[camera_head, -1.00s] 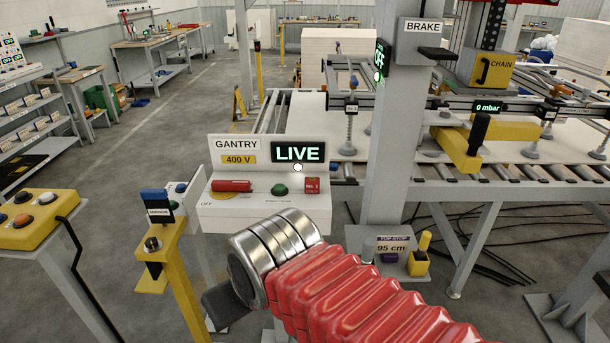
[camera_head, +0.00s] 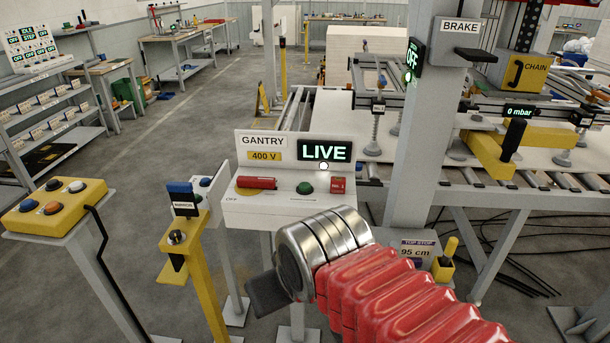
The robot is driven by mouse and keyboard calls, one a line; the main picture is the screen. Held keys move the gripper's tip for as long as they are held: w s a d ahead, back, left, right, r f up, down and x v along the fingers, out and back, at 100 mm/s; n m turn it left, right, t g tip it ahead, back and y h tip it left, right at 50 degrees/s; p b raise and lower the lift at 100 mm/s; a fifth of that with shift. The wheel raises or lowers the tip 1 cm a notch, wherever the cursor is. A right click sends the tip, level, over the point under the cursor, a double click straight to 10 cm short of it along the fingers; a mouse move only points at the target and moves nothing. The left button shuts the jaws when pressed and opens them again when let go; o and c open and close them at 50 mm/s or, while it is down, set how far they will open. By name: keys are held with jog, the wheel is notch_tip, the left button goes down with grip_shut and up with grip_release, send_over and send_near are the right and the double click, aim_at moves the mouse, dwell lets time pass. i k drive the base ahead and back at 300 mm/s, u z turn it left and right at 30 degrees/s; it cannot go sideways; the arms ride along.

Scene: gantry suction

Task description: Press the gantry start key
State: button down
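The gantry control box (camera_head: 300,205) stands in the middle, with a GANTRY label, a 400 V plate and a display (camera_head: 324,151) reading LIVE. No start wording is readable at the green key. My arm, with red bellows and a steel wrist, reaches in from the lower right. The dark end of my gripper (camera_head: 268,294) points left, in front of and below the box, apart from the green key. Its fingers are mostly hidden.
A yellow post with a blue-topped key switch (camera_head: 181,205) stands left of the box. A yellow button pedestal (camera_head: 52,208) is farther left. A grey BRAKE column (camera_head: 413,150) and the roller conveyor (camera_head: 545,187) are at right. Open floor lies behind left.

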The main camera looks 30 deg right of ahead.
aim_at(304, 187)
jog(key=u, duration=0.05)
jog(key=i, duration=1)
jog(key=z, duration=0.05)
